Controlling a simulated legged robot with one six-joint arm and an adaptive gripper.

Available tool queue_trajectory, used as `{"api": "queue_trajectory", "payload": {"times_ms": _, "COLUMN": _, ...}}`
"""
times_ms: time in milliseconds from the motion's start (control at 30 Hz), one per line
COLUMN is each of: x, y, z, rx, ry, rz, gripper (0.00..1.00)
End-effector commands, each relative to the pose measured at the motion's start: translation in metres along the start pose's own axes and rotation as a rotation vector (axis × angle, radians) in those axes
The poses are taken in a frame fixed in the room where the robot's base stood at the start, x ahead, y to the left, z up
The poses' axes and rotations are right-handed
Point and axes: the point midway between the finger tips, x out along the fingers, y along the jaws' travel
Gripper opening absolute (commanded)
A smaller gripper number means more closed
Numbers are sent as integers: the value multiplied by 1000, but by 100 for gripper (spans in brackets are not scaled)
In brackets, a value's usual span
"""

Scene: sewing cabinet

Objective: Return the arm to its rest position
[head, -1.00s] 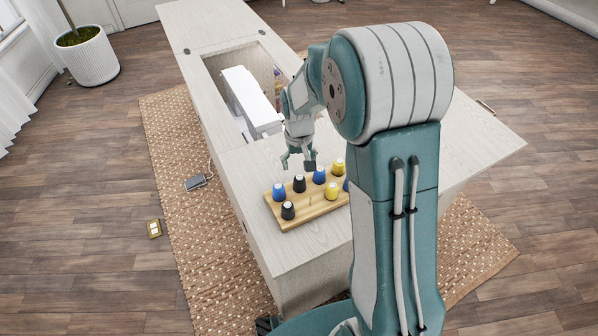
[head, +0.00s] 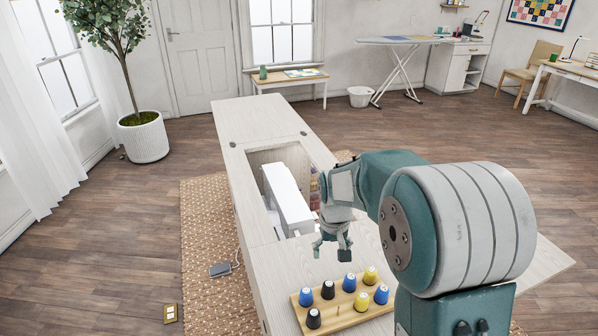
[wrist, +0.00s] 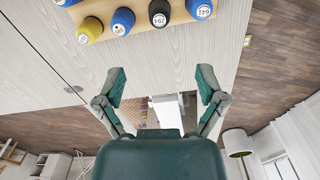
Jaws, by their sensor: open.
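My gripper (head: 332,246) is open and empty, raised above the cabinet top just behind the spool board. In the wrist view its two fingers (wrist: 160,86) stand wide apart with nothing between them. My arm reaches from the right and bends over the cabinet. The wooden spool board (head: 338,311) lies on the cabinet's near end and holds several blue, black and yellow spools. One peg near its middle is bare. In the wrist view part of the board (wrist: 178,14) shows at the top, apart from the fingers.
The pale sewing cabinet (head: 262,122) has an open well with a white sewing machine (head: 287,196) left of my gripper. A woven rug (head: 205,240) lies beneath. A foot pedal (head: 220,269) and a small brass plate (head: 170,313) lie to the left. A potted tree (head: 143,140) stands farther back.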

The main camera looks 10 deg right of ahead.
Motion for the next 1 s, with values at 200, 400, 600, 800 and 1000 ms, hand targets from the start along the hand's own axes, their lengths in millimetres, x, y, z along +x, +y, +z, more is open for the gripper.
{"api": "queue_trajectory", "payload": {"times_ms": 200, "x": -28, "y": 0, "z": 16, "rx": 4, "ry": 47, "rz": 2, "gripper": 89}}
{"api": "queue_trajectory", "payload": {"times_ms": 400, "x": -70, "y": -2, "z": 50, "rx": 11, "ry": 127, "rz": 4, "gripper": 89}}
{"api": "queue_trajectory", "payload": {"times_ms": 600, "x": -103, "y": -3, "z": 88, "rx": 17, "ry": 205, "rz": 5, "gripper": 89}}
{"api": "queue_trajectory", "payload": {"times_ms": 800, "x": -127, "y": -4, "z": 128, "rx": 23, "ry": 284, "rz": 7, "gripper": 89}}
{"api": "queue_trajectory", "payload": {"times_ms": 1000, "x": -141, "y": -6, "z": 168, "rx": 30, "ry": 363, "rz": 7, "gripper": 89}}
